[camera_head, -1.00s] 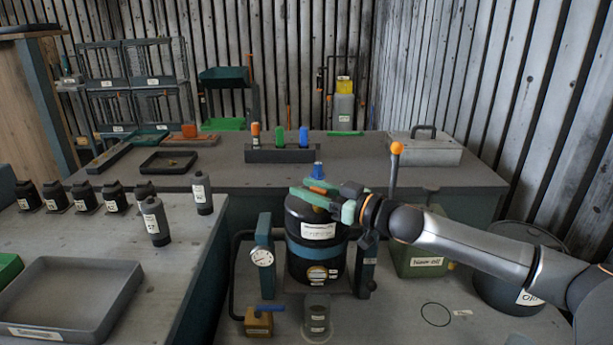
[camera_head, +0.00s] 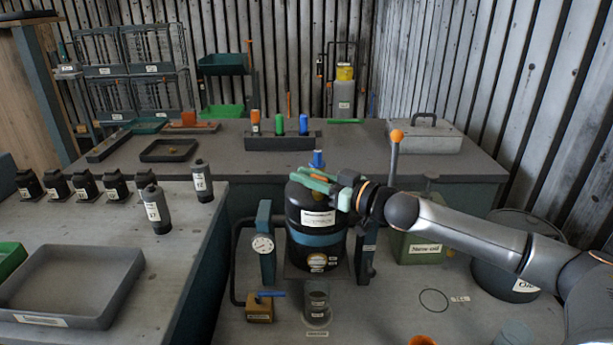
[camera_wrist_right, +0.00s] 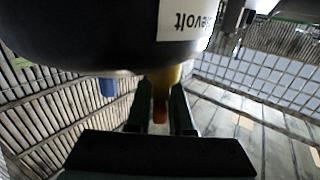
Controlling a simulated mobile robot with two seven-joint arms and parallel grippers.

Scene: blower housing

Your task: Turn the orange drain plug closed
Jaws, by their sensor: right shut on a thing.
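The orange drain plug (camera_head: 316,178) shows as a small orange piece at the top of the black tank (camera_head: 312,265). My right gripper (camera_head: 318,184) reaches in from the right, with its green fingers around the plug. In the right wrist view an orange tab (camera_wrist_right: 160,108) on a yellowish stem sits between the two fingers, beside the black tank wall (camera_wrist_right: 90,45). The fingers are shut on it. The fingers hide part of the plug, and I cannot tell how far it is turned. My left gripper is not in view.
A gauge (camera_head: 263,244) and a blue-handled valve (camera_head: 260,307) stand left of the tank. A clear grey jar (camera_head: 317,308) stands in front. A lever with an orange ball (camera_head: 396,136) rises behind my right arm. A green "New oil" container (camera_head: 423,250) stands right.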

